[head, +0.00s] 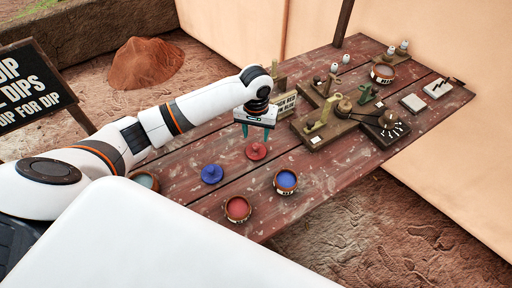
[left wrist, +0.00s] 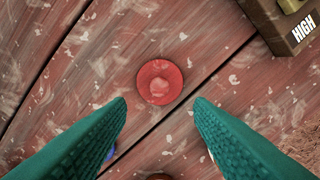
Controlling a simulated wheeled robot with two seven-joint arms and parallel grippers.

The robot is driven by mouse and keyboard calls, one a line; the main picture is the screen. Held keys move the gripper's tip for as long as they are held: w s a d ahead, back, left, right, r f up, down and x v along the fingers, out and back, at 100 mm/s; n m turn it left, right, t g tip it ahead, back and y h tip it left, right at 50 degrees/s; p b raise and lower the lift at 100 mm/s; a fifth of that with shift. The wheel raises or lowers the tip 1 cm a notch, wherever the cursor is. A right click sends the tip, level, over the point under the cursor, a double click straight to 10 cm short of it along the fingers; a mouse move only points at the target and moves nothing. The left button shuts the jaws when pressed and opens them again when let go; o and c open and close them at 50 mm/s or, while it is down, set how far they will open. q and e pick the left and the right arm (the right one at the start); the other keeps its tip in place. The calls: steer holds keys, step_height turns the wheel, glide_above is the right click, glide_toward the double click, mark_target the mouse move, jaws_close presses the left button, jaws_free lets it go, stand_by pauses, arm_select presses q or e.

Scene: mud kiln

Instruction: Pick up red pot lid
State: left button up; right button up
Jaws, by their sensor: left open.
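The red pot lid (head: 257,151) lies flat on the wooden table, a round disc with a small knob. In the left wrist view the red lid (left wrist: 159,82) sits between and just beyond the fingertips. My left gripper (head: 257,132) is open, pointing down above the lid, with its teal fingers apart and empty. Its two fingers also show in the left wrist view (left wrist: 161,103). The fingers do not touch the lid. My right gripper is not in view.
A blue lid (head: 212,174), a pot with red contents (head: 237,209) and a pot with blue contents (head: 286,181) stand nearer on the table (head: 200,205). Wooden blocks with levers (head: 322,125) and a sign (head: 284,104) stand behind and to the right.

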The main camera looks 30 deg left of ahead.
mark_target(256, 145)
arm_select(q)
steer(key=shift+w+f, duration=0.1)
steer(key=shift+f, duration=0.4)
steer(key=shift+w+a+f, duration=0.1)
steer(key=shift+f, duration=0.15)
step_height(256, 145, down, 2)
steer(key=shift+f+p, duration=0.1)
steer(key=shift+p, duration=0.35)
step_height(256, 145, down, 2)
steer(key=shift+f, duration=0.35)
jaws_close()
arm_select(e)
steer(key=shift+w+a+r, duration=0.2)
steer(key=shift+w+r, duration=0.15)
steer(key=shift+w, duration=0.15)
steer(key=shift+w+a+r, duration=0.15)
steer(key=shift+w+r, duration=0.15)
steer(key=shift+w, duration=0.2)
